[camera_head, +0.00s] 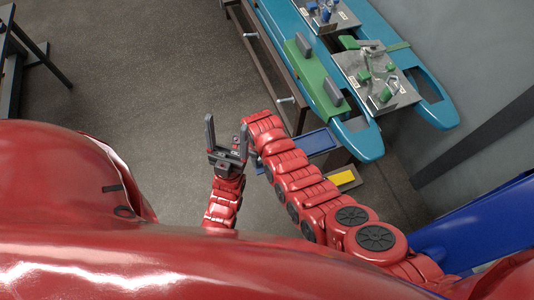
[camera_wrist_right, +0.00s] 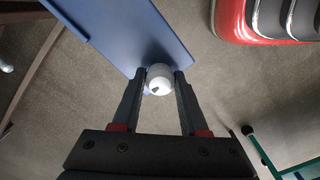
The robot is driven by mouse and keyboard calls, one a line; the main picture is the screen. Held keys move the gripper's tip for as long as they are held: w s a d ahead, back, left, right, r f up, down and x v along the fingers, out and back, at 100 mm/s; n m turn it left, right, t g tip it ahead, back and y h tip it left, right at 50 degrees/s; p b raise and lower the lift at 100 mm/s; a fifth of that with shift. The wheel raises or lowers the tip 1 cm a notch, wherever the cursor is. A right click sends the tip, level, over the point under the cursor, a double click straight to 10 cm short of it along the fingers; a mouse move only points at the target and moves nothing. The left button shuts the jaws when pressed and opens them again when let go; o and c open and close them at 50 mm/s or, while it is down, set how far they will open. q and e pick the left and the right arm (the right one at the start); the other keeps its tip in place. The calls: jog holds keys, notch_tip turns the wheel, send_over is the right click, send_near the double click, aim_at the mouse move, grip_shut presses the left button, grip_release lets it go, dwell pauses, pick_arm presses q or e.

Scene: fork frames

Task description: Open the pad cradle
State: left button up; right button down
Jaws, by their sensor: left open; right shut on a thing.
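A white round knob (camera_wrist_right: 159,74) sits at the edge of a flat blue panel (camera_wrist_right: 125,32) in the right wrist view. My right gripper (camera_wrist_right: 159,92) is shut on this knob, one finger on each side. In the head view a blue tray-like part (camera_head: 312,143) shows beside the bench end, partly behind my right arm; it looks like the same panel and may be the pad cradle. My right gripper is mostly hidden there. My left gripper (camera_head: 227,138) is open and empty, fingers pointing up in the picture, left of my right forearm.
A long bench with a blue frame (camera_head: 358,138) holds a green block (camera_head: 312,75) and metal plates (camera_head: 378,80) with parts. White handles (camera_head: 286,100) stick out from its side. A yellow pad (camera_head: 343,177) lies near my right arm.

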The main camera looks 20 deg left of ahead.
jog(key=shift+a, duration=0.15)
jog(key=shift+c, duration=2.2)
grip_release()
jog(key=shift+r, duration=0.15)
notch_tip(320, 180, up, 17)
jog(key=p, duration=0.3)
